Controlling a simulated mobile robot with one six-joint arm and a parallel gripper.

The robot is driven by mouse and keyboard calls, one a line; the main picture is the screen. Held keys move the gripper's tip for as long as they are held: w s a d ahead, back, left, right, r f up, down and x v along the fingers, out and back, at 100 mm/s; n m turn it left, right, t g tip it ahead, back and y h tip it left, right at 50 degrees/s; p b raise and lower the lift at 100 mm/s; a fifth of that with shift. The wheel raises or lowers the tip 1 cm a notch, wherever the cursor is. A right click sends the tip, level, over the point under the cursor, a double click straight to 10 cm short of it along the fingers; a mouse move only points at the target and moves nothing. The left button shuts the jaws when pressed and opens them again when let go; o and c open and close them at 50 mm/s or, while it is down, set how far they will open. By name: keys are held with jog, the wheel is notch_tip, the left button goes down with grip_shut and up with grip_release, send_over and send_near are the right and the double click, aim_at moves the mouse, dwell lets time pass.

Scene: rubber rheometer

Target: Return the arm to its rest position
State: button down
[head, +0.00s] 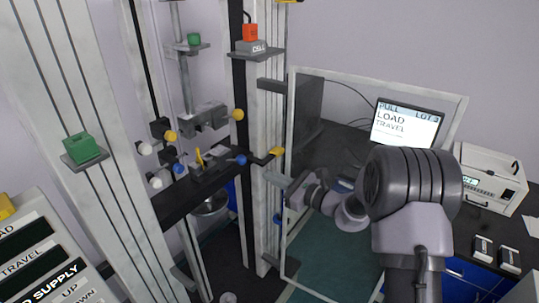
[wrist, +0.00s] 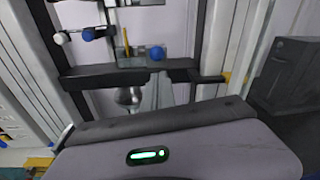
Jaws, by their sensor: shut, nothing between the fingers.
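My arm (head: 410,190) reaches in from the lower right in the head view, bent toward the tall machine frame. In the wrist view, a grey housing with a green light (wrist: 148,155) fills the bottom; the fingertips are not seen there. The machine's dark crossbar (head: 180,198) with a blue knob (head: 236,160) lies to the left of the gripper, apart from it in the picture.
The clear framed guard door (head: 292,110) stands open close to my gripper, with a yellow handle (head: 275,151) nearby. Behind my arm are a monitor (head: 405,123) and a white instrument (head: 490,177) on the dark bench. Open wall shows above the arm.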

jog(key=s+a+n+g+h+b, duration=0.1)
jog(key=s+a+n+g+b, duration=0.2)
jog(key=s, duration=0.4)
jog(key=s+a+f+n+g+h+b, duration=0.1)
jog(key=s+n+g+b, duration=0.1)
jog(key=s+n+b, duration=0.45)
jog(key=s+a+n+g+b, duration=0.1)
jog(key=s+a+n+g, duration=0.15)
jog(key=s, duration=0.55)
jog(key=s+d+f+n+t+h+b, duration=0.1)
jog(key=s+d+f+n+h+b, duration=0.2)
jog(key=s, duration=0.5)
jog(key=s+d+f+n+t+h+b, duration=0.1)
jog(key=s+d+f+n+h+b, duration=0.3)
jog(key=s+d, duration=0.5)
notch_tip(320, 180, down, 3)
jog(key=shift+s+d+r+n+h+b, duration=0.1)
jog(key=shift+s+d+n+h+b, duration=0.2)
jog(key=shift+d+h+b, duration=0.55)
